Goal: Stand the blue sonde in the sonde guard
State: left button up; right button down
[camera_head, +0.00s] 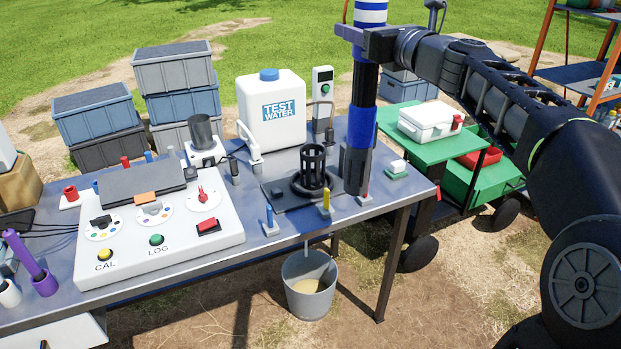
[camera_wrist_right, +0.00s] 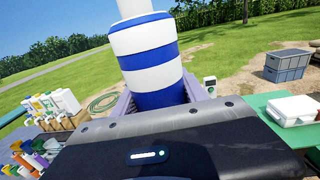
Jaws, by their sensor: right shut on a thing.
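The blue sonde (camera_head: 362,127) is long and upright, with a blue-and-white striped top, black body, blue band and dark grey lower end. My right gripper (camera_head: 368,40) is shut on it near the top. In the right wrist view the striped top of the sonde (camera_wrist_right: 150,62) rises between the fingers. The sonde's lower end is over the right part of the bench; I cannot tell whether it touches. The sonde guard (camera_head: 313,168), a black slotted cage in a ring-shaped base, stands on the bench just left of the sonde. Its inside looks empty. My left gripper is not in view.
Small probe stands with a yellow (camera_head: 326,203), a blue (camera_head: 270,220) and a red top (camera_head: 364,198) stand near the guard. The test water tank (camera_head: 271,110) is behind. A control panel (camera_head: 160,227) fills the left. A bucket (camera_head: 309,285) is below the bench edge.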

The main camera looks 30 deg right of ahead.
aim_at(313, 180)
jog(key=i, duration=0.9)
